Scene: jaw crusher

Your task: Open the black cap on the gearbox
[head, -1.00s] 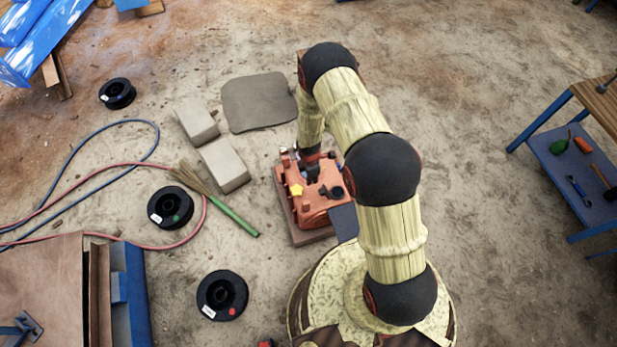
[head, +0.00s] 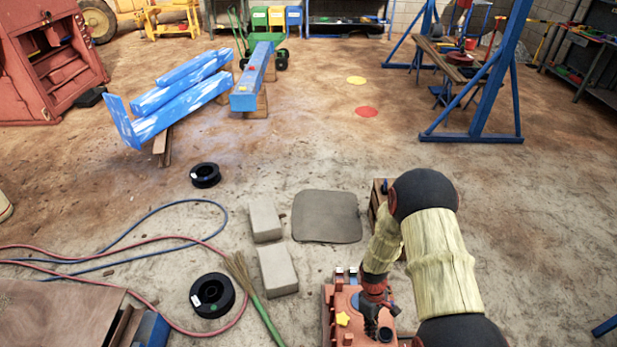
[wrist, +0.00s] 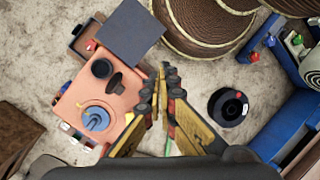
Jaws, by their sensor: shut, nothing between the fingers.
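The gearbox is an orange-red box (wrist: 86,92) on the left of the wrist view. It also shows at the bottom of the head view (head: 343,312), cut off by the edge. A round black cap (wrist: 102,68) sits on its top, beside a flat dark oval piece (wrist: 116,83). The cap appears seated. In the head view a black round part, likely this cap (head: 385,335), shows at the lower edge. My gripper (wrist: 163,72) is shut and empty. In the wrist view its fingertips appear to the right of the gearbox, apart from the cap.
A blue fitting (wrist: 96,118) stands on the gearbox. A dark plate (wrist: 130,34) adjoins it. Black spools (head: 212,295), pale blocks (head: 278,270), a broom (head: 255,300) and hoses lie to its left.

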